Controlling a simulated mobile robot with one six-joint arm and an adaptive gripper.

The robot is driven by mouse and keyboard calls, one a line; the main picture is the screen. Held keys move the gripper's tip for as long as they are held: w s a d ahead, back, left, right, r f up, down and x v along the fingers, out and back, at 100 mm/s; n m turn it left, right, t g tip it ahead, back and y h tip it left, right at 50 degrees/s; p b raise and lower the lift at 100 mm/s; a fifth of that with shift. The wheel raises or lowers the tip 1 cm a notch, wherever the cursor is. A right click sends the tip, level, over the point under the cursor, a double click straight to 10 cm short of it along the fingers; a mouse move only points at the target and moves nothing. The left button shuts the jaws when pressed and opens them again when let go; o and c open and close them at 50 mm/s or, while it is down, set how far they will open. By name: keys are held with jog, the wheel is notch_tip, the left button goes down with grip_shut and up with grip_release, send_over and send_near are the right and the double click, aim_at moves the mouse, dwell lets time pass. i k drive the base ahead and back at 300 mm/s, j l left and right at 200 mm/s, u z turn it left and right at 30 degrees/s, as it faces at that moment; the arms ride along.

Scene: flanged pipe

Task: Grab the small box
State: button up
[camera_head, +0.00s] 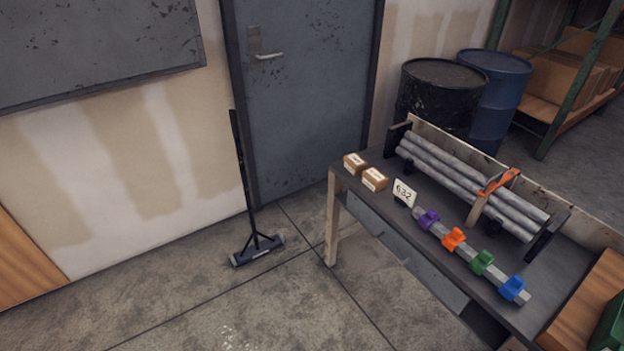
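Two small brown cardboard boxes sit side by side on the far left end of the dark workbench (372,213). One small box (355,163) is nearer the back left corner. The other small box (374,179) is just to its right and a little nearer. Both look closed and have a pale label on the side. Nothing covers them. My gripper does not show in this view.
A card marked 632 (404,192) stands right of the boxes. Purple, orange, green and blue clamps (454,238) sit on a bar along the front. Grey pipes (470,185) lie in a rack behind, with an orange-handled tool (497,183).

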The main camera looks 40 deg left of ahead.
aim_at(376, 181)
jog(key=u, duration=1.25)
jog(key=i+l+u, duration=0.15)
jog(key=i, duration=0.35)
jog(key=i+l+u, duration=0.2)
jog(key=i, duration=0.3)
jog(key=i+l+u, duration=0.15)
jog(key=i, duration=0.4)
jog(key=i+l+u, duration=0.15)
jog(key=i+l, duration=0.15)
jog(key=i, duration=0.15)
